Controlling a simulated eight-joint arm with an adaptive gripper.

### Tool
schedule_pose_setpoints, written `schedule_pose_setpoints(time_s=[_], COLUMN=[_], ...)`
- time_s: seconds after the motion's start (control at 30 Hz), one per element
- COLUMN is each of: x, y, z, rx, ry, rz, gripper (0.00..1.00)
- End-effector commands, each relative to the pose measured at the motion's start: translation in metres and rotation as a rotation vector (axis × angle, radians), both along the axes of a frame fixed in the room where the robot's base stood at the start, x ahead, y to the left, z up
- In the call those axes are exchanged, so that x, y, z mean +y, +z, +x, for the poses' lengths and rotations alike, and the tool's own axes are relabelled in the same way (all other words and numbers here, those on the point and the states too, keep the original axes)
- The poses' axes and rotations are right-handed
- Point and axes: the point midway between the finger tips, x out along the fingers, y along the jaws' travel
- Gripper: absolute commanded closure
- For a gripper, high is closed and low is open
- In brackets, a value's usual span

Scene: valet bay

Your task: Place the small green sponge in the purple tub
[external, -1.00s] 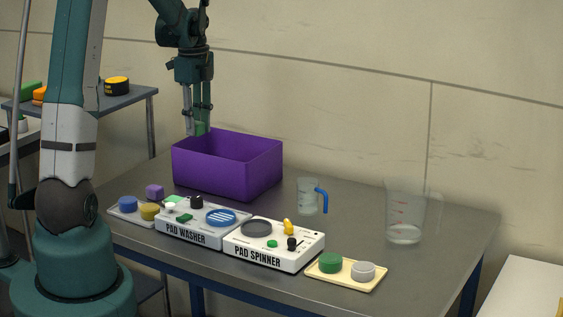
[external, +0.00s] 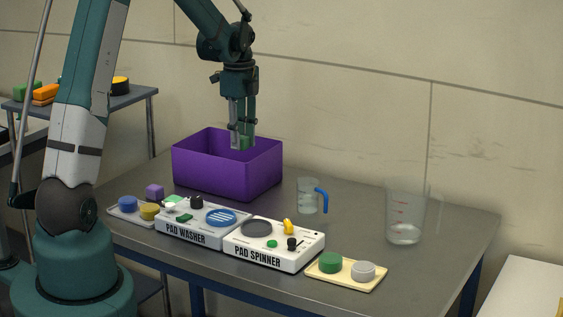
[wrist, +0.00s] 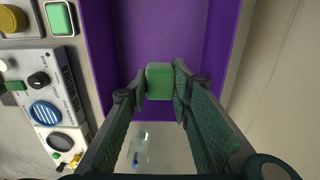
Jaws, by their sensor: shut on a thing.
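The small green sponge (wrist: 160,80) is between the fingertips of my gripper (wrist: 160,84) in the wrist view. My gripper is shut on it. In the external view my gripper (external: 242,143) points down over the purple tub (external: 222,180), with the green sponge (external: 243,142) at its fingertips near the level of the rim. The tub is open on top. In the wrist view its purple wall (wrist: 98,50) and floor show behind the sponge. The external view hides the tub's floor behind its front walls.
In front of the tub stand the pad washer (external: 190,228) and pad spinner (external: 258,253). A small jug with a blue handle (external: 309,196) and a large clear beaker (external: 405,215) stand to the right. Trays with round pads (external: 346,277) lie at both ends. A side shelf (external: 135,95) is behind left.

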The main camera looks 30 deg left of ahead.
Motion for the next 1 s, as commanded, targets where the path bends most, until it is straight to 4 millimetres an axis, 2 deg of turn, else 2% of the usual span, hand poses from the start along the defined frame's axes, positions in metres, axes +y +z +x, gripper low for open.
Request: schedule_pose_setpoints(time_s=[0.1,0.57,1.0], x=[0.0,0.0,0.0], y=[-0.006,-0.011,-0.062], z=[0.0,0.0,0.0], rx=[0.0,0.0,0.0], ry=[0.0,0.0,0.0], rz=[0.0,0.0,0.0], gripper=[0.84,0.84,0.84])
